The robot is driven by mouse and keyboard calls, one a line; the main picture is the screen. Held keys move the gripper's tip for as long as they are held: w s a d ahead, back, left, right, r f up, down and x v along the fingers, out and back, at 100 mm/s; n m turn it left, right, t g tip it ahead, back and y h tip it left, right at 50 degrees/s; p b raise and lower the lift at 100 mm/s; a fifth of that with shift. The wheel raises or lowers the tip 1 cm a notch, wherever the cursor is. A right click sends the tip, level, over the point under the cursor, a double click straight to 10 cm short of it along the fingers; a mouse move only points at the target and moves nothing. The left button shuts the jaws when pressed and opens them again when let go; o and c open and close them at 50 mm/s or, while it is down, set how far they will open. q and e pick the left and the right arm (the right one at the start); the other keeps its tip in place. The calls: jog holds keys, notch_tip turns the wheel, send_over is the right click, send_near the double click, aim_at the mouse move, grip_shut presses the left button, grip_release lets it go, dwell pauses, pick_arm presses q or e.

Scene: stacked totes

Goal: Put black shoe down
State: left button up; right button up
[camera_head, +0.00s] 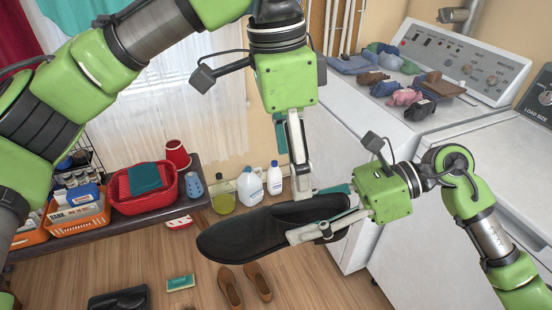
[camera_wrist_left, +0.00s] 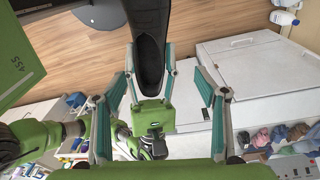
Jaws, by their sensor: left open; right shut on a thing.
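A large black shoe (camera_head: 245,232) is held off the floor in the head view, with its toe to the left. My right gripper (camera_head: 330,215) is shut on its heel end, one finger on either side of it. My left gripper (camera_head: 292,168) is open and empty, pointing down above the shoe. In the left wrist view, the shoe (camera_wrist_left: 150,50) extends up from my right gripper (camera_wrist_left: 152,85), between the spread fingers of my left gripper. A pair of brown shoes (camera_head: 229,287) stands on the floor below. A dark object (camera_head: 118,299), partly cut off, lies at the bottom left.
A low dark bench (camera_head: 190,205) at the left carries an orange basket (camera_head: 80,216) and a red basket (camera_head: 130,203). Bottles, including a white jug (camera_head: 250,188), stand by the wall. A white washer (camera_head: 345,120) bears folded clothes. A green sponge (camera_head: 180,283) lies on the wooden floor.

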aim_at(276, 216)
pick_arm(q)
jog(key=shift+m+y, duration=0.4)
jog(key=shift+y, duration=0.3)
jog(key=f, duration=0.3)
jog(key=s+a+f, duration=0.1)
jog(key=f, duration=0.3)
jog(key=s+a+f, duration=0.1)
jog(key=f, duration=0.2)
jog(key=shift+s+a+f, duration=0.15)
jog(key=shift+a, duration=0.1)
jog(key=c, duration=1.4)
jog(key=o, duration=1.4)
